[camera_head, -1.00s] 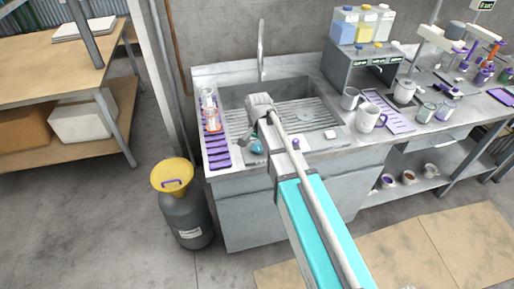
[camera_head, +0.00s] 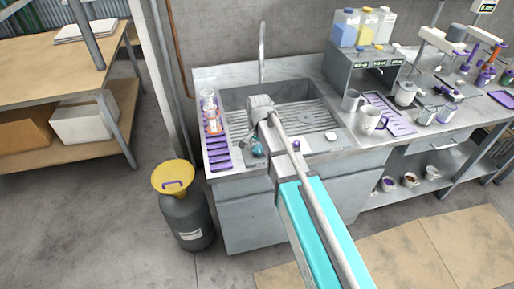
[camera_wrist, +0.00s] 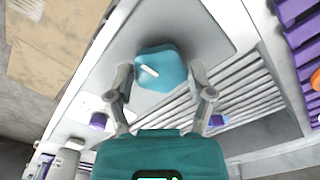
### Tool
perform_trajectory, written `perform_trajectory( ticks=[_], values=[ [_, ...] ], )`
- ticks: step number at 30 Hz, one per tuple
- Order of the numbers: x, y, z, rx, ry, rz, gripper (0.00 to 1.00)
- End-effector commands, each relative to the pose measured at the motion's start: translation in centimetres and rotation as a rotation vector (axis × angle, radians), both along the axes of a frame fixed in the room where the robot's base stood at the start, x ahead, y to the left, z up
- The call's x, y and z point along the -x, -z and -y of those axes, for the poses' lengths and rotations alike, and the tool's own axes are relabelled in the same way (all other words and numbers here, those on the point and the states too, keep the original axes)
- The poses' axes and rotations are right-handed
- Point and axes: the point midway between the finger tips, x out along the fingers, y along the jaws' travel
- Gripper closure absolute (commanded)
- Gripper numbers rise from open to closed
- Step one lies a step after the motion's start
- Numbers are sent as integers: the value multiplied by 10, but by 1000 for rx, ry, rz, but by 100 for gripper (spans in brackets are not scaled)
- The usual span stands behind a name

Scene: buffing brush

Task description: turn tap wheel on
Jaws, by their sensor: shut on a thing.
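The teal tap wheel (camera_wrist: 163,62), with a white mark on its face, sits on the grey counter in the wrist view. In the head view it is a small teal shape (camera_head: 257,149) at the sink's front edge, partly hidden by my arm. My gripper (camera_wrist: 160,72) has one finger on each side of the wheel and is shut on it. The tall curved tap (camera_head: 262,52) stands behind the sink (camera_head: 290,92). I cannot see any water running from it.
A purple rack (camera_head: 217,155) with glassware stands left of the sink. White mugs (camera_head: 370,121) and a purple mat (camera_head: 392,115) are to the right. A purple knob (camera_head: 296,145) sits near my arm. A grey drum with a yellow funnel (camera_head: 174,178) stands on the floor.

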Motion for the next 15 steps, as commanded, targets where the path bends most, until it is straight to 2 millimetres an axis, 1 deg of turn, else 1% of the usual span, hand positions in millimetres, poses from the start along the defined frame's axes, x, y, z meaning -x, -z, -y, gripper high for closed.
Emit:
perform_trajectory(
  ticks=[8,15],
  values=[
    [0,0,0,-2,-97,1,79],
    [-1,0,0,0,-270,1,79]
  ],
)
